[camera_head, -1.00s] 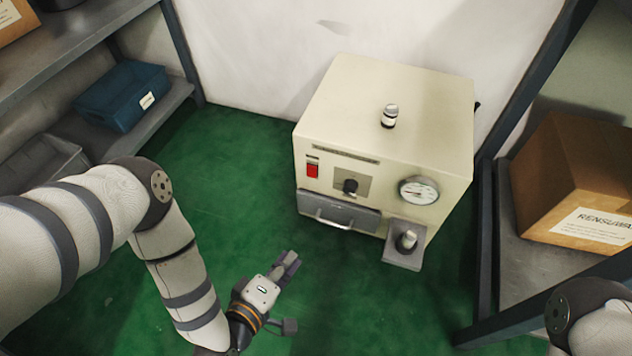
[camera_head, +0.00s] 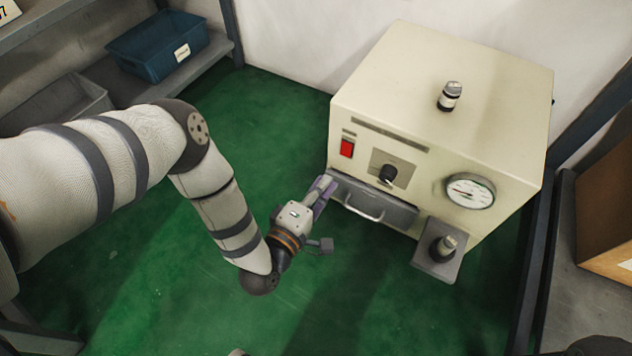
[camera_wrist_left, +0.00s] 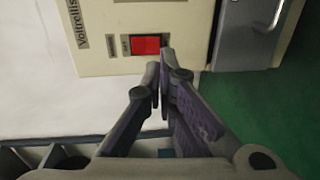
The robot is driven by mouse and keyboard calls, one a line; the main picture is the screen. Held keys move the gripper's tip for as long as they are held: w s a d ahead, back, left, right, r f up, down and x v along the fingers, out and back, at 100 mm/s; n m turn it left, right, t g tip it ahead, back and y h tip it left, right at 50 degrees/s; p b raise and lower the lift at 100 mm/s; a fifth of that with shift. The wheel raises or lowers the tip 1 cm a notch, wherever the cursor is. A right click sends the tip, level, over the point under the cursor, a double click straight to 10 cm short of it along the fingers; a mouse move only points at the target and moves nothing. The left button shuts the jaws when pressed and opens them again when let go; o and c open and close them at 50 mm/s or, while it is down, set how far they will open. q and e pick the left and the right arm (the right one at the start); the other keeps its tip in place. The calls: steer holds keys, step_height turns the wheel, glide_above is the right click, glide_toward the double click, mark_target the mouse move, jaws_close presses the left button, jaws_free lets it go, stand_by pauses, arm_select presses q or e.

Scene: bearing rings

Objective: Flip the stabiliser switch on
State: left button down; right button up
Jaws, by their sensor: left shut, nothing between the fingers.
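The stabiliser is a cream box (camera_head: 420,85) standing on the green floor. Its red rocker switch (camera_head: 347,148) is at the upper left of the front face. In the left wrist view the red switch (camera_wrist_left: 145,45) sits just beyond the fingertips, beside a small label. Which way the rocker is set cannot be told. My left gripper (camera_head: 328,182) is shut and empty, close to the front's left edge, below the switch in the head view. Its fingers (camera_wrist_left: 163,72) also show in the left wrist view. Contact with the box cannot be told. My right gripper is out of view.
The front also carries a black knob (camera_head: 388,175), a grey drawer with a handle (camera_head: 365,205), a gauge (camera_head: 470,191) and a low bracket with a post (camera_head: 437,262). Shelves with a blue bin (camera_head: 157,45) stand left; a rack with a carton (camera_head: 605,210) stands right.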

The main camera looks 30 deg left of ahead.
mark_target(345, 156)
arm_select(q)
steer(key=shift+w+d+f+b, duration=0.15)
steer(key=shift+w+b, duration=0.25)
steer(key=shift+w, duration=0.8)
steer(key=shift+w+a+f+b, duration=0.15)
steer(key=shift+w+b, duration=0.25)
steer(key=shift+w, duration=0.85)
steer(key=shift+w+d+f+b, duration=0.15)
steer(key=shift+w+b, duration=0.25)
steer(key=shift+w, duration=0.8)
